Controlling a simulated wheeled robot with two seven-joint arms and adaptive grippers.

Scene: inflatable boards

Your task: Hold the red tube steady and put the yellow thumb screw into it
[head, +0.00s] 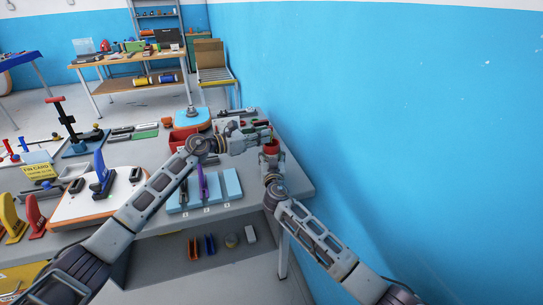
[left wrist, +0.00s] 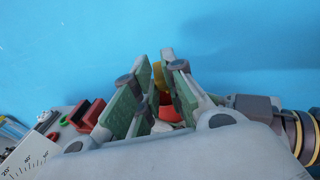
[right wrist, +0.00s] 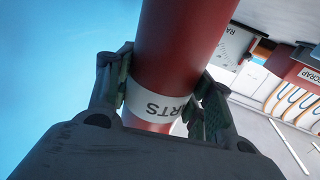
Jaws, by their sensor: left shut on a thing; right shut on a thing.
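The red tube (right wrist: 185,45) has a white band with dark lettering and stands between the fingers of my right gripper (right wrist: 165,100), which is shut on it. In the head view the tube's red top (head: 271,148) shows just above my right gripper (head: 272,160). My left gripper (head: 268,131) is over the tube's top. In the left wrist view its fingers (left wrist: 158,90) are shut on the yellow thumb screw (left wrist: 158,74), mostly hidden behind them. The red tube (left wrist: 168,108) shows below and behind the fingers. I cannot tell whether the screw touches the tube.
A blue wall (head: 400,110) stands close on the right. On the grey table are a red bin (head: 183,137), a light-blue numbered pad (head: 231,184), a white board with a blue fin (head: 100,175) and a yellow card (head: 38,168). A shelf below holds small items.

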